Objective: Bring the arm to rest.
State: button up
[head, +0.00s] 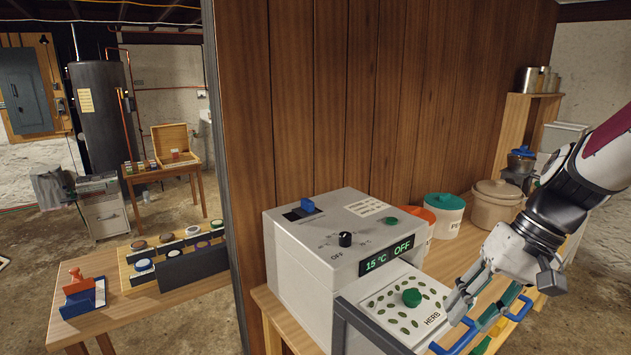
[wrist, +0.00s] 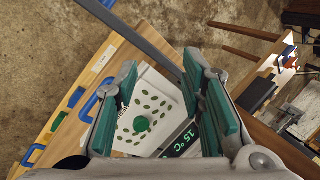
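My arm reaches in from the right in the head view. My gripper (head: 482,308) hangs low over the bench front, just right of the white HERB tray (head: 384,320). In the wrist view, the two teal-padded fingers of my gripper (wrist: 160,68) stand wide apart with nothing held between them. The HERB tray (wrist: 155,85) and its green knob (wrist: 141,124) show beyond the fingers, apart from them as far as I can tell.
A dark bar (head: 365,325) runs beside the HERB tray. A teal-lidded jar (head: 444,214) and a beige crock (head: 494,208) stand behind my gripper. A wooden partition (head: 330,100) rises behind the machine.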

jog(key=s+a+r+n+t+h, duration=0.1)
jog(key=s+a+r+t+h, duration=0.1)
jog(key=s+r, duration=0.2)
jog(key=s+a+r+t+h, duration=0.2)
jog(key=s+a+r+t, duration=0.1)
jog(key=s, duration=0.5)
jog(key=shift+s+r+n+h, duration=0.2)
jog(key=shift+r+n+h, duration=0.1)
jog(key=shift+r+n, duration=0.15)
